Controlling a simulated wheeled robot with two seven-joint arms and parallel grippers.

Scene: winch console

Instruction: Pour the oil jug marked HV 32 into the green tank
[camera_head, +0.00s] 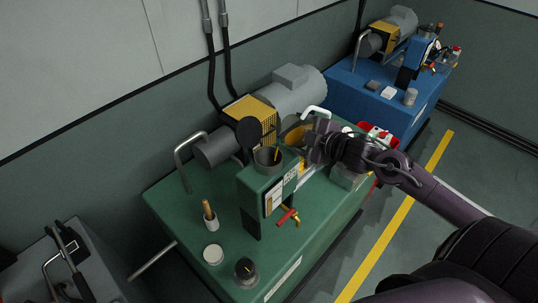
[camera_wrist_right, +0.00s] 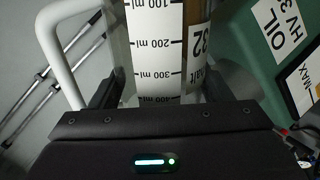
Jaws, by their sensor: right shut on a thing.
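The green tank (camera_head: 254,192) stands up from the green unit, with its dark lid (camera_head: 248,134) swung open behind the round filler opening (camera_head: 266,159). A thin yellow streak shows in the opening; I cannot tell whether it is oil. My right gripper (camera_head: 314,147) is shut on the jug (camera_head: 293,135), beside and above the opening. The jug looks tilted towards it, with amber showing and a white handle. In the right wrist view the jug (camera_wrist_right: 155,45) has a millilitre scale, an amber strip and a partly hidden "32". The tank label (camera_wrist_right: 282,22) reads "OIL HV 3", cut off.
A yellow-guarded motor (camera_head: 290,90) is behind the tank. A red-handled tap (camera_head: 288,216) projects from its front. A cup with a brown-handled tool (camera_head: 209,217), a white disc (camera_head: 213,254) and a dark knob (camera_head: 246,270) occupy the near deck. A blue unit (camera_head: 370,100) stands behind.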

